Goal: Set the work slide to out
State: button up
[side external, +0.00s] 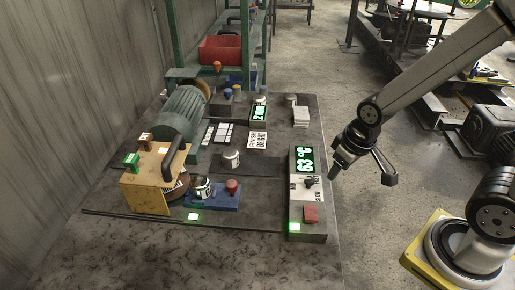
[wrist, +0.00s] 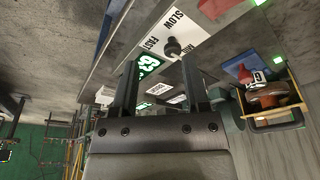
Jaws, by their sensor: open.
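A blue base (side external: 228,199) lies on the bench in front of the yellow machine housing, with a metal cup (side external: 203,188) and a red knob (side external: 231,186) on it. It looks like the work slide, but no label for its position is readable. The blue base (wrist: 238,68) also shows at the right of the wrist view, beside a cup marked 19 (wrist: 256,78). My gripper (side external: 335,172) is at the right of the control panel, apart from the slide. In the wrist view my gripper (wrist: 160,68) has its two fingers apart with nothing held between them.
The control panel (side external: 306,205) has a green 63 °C display, a dark knob (side external: 308,181) on a slow/fast plate and a red button (side external: 310,214). The green motor (side external: 182,115) and yellow housing (side external: 146,188) stand at the left. The bench front is clear.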

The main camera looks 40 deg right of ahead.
jog(key=shift+o, duration=1.3)
jog(key=shift+w+a+r, duration=0.1)
jog(key=shift+w+a, duration=0.05)
jog(key=shift+w, duration=0.15)
jog(key=g, duration=0.3)
send_over(231, 182)
jog(key=shift+f, duration=0.25)
jog(key=shift+f, duration=3.85)
grip_shut()
jog(key=shift+r, duration=0.1)
